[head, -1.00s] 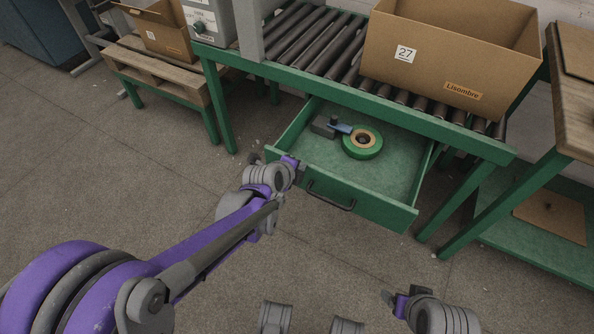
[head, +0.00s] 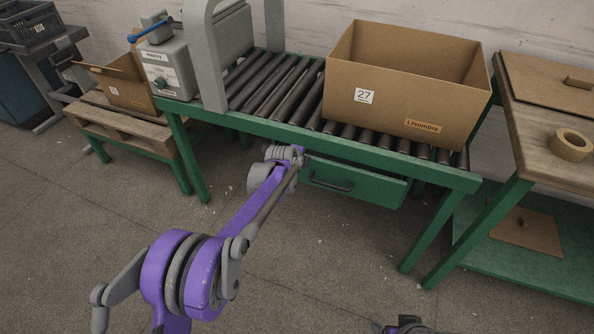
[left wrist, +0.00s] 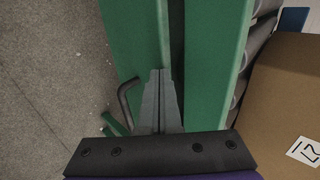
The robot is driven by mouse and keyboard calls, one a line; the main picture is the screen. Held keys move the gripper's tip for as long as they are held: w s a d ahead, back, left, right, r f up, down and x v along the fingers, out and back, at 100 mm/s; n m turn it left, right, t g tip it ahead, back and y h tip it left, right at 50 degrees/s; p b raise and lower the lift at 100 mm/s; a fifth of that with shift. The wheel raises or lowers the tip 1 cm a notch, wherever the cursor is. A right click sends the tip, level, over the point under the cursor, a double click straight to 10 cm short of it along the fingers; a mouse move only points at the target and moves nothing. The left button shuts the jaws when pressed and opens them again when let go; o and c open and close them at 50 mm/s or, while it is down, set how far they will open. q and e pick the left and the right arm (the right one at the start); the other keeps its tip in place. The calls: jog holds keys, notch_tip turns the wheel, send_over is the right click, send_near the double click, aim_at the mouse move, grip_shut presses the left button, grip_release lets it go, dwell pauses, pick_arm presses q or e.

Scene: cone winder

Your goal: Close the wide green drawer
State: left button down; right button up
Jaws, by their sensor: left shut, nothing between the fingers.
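The wide green drawer (head: 370,187) sits under the roller conveyor, its front close to the green frame and its inside hidden. Its dark bar handle (head: 330,182) faces me and also shows in the left wrist view (left wrist: 127,100). My left gripper (head: 302,158) is at the upper left part of the drawer front. In the left wrist view its fingers (left wrist: 160,73) are shut and empty, overlapping the drawer front (left wrist: 132,45); I cannot tell whether they touch it. My right gripper (head: 382,327) barely shows at the bottom edge, so its jaws cannot be judged.
A cardboard box (head: 395,85) marked 27 stands on the conveyor rollers (head: 275,90). A wooden-topped table (head: 535,125) with a tape roll (head: 573,145) stands at right. A pallet (head: 120,125) with an open carton (head: 125,90) is at left. The floor in front is clear.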

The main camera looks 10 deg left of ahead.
pick_arm(q)
jog(key=shift+w+d+r, duration=0.1)
jog(key=shift+w+d, duration=0.05)
jog(key=shift+w, duration=0.4)
jog(key=shift+w+d, duration=0.15)
jog(key=shift+w, duration=0.4)
